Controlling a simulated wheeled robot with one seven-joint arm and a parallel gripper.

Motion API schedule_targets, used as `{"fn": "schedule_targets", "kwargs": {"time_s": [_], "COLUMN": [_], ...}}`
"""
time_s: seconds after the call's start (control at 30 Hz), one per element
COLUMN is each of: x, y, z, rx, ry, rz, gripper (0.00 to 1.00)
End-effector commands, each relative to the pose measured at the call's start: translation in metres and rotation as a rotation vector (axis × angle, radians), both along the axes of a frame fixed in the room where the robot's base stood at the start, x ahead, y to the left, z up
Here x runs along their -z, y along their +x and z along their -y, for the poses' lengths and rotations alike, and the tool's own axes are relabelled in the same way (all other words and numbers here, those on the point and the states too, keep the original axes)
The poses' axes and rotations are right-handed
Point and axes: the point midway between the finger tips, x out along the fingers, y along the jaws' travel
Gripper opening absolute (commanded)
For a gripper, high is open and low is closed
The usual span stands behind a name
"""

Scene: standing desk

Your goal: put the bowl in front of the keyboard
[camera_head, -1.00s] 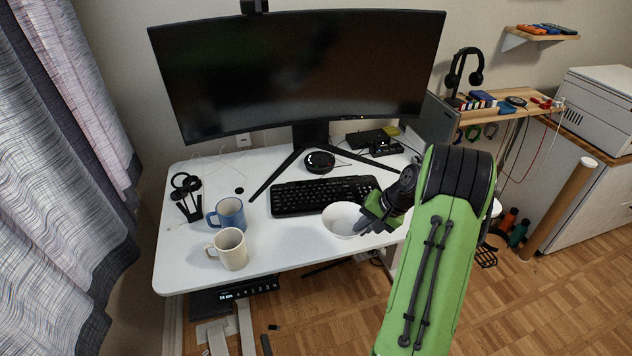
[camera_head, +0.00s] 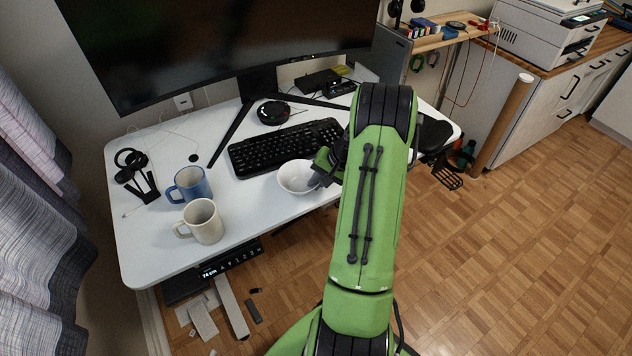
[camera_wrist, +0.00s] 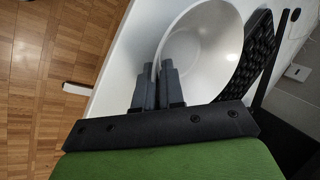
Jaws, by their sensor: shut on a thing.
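The white bowl (camera_head: 297,178) is upright at the front edge side of the black keyboard (camera_head: 285,147), on or just above the white desk. My gripper (camera_head: 322,173) is at the bowl's right side, partly hidden by my green arm. In the wrist view, my gripper's fingers (camera_wrist: 160,88) are shut on the rim of the bowl (camera_wrist: 207,55), one finger inside and one outside. The keyboard also shows in the wrist view (camera_wrist: 262,45), beside the bowl. Whether the bowl's base touches the desk cannot be told.
A blue mug (camera_head: 191,186) and a cream mug (camera_head: 205,222) stand on the desk (camera_head: 240,205) left of the bowl. A headphone stand (camera_head: 140,178) is at the far left. The monitor (camera_head: 215,45) stands behind the keyboard. Bare desk lies between the mugs and the bowl.

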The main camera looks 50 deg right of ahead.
Motion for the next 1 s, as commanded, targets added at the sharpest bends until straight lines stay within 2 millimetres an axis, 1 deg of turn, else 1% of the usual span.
{"fn": "schedule_targets", "kwargs": {"time_s": [0.17, 0.27, 0.3, 0.43, 0.67, 0.77, 0.87, 1.0], "x": [-0.002, 0.001, 0.001, 0.001, 0.000, -0.010, -0.030, -0.066], "y": [0.000, 0.000, 0.000, 0.000, 0.000, -0.003, -0.012, -0.029], "z": [0.000, 0.000, 0.000, 0.000, 0.000, 0.003, 0.008, 0.018], "rx": [0.000, 0.000, 0.001, 0.001, 0.001, 0.003, 0.004, 0.005], "ry": [-0.002, -0.002, -0.002, -0.002, -0.002, -0.003, -0.005, -0.006], "rz": [0.001, 0.001, 0.000, 0.000, 0.000, 0.002, 0.003, 0.003], "gripper": [0.00, 0.00, 0.13, 0.33, 0.34, 0.34, 0.34, 0.34]}}
